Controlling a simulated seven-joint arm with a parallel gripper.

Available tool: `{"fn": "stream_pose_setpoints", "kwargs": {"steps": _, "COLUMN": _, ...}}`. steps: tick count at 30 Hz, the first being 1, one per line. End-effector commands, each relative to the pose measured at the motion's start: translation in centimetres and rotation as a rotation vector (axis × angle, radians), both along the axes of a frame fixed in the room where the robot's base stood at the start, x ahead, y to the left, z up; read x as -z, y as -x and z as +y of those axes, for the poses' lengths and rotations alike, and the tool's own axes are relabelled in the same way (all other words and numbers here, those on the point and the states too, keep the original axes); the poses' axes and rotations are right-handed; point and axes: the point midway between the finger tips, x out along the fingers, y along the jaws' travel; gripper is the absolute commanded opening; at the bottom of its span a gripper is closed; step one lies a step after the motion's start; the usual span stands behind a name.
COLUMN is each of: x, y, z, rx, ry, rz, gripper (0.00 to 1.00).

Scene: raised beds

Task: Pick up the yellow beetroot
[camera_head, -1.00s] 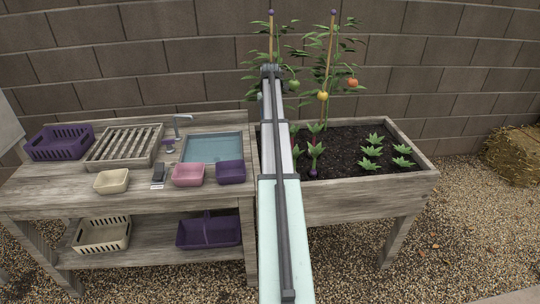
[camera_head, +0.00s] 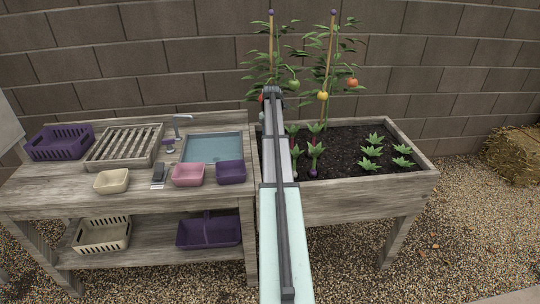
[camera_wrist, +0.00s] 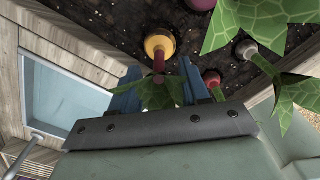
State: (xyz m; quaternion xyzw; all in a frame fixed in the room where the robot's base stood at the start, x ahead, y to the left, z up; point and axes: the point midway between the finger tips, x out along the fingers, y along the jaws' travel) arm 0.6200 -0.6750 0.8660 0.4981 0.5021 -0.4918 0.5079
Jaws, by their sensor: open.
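The yellow beetroot (camera_wrist: 160,42) sits in dark soil in the wrist view, round and yellow with a reddish stem. Its green leaves (camera_wrist: 162,92) hang between the two blue fingers of my gripper (camera_wrist: 158,70). The gripper is open, with one finger on each side of the stem. The yellow root lies just beyond the fingertips, and I cannot tell whether any finger touches the plant. In the head view my arm hides the gripper and the yellow beetroot.
The wooden raised bed (camera_head: 370,192) also holds tomato plants (camera_head: 322,75). The bench with a blue basin (camera_head: 212,147) adjoins on the left.

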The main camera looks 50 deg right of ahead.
Motion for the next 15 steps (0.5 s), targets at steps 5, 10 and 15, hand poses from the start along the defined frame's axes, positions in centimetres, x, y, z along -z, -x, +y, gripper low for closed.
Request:
{"fn": "stream_pose_setpoints", "kwargs": {"steps": 5, "x": 2.1, "y": -0.1, "z": 0.2, "rx": 0.0, "ry": 0.0, "rz": 0.0, "gripper": 0.46}}
{"fn": "stream_pose_setpoints", "kwargs": {"steps": 10, "x": 4.1, "y": -0.2, "z": 0.2, "rx": 0.0, "ry": 0.0, "rz": 0.0, "gripper": 0.46}}
{"fn": "stream_pose_setpoints", "kwargs": {"steps": 15, "x": 4.6, "y": -0.2, "z": 0.2, "rx": 0.0, "ry": 0.001, "rz": 0.0, "gripper": 0.46}}
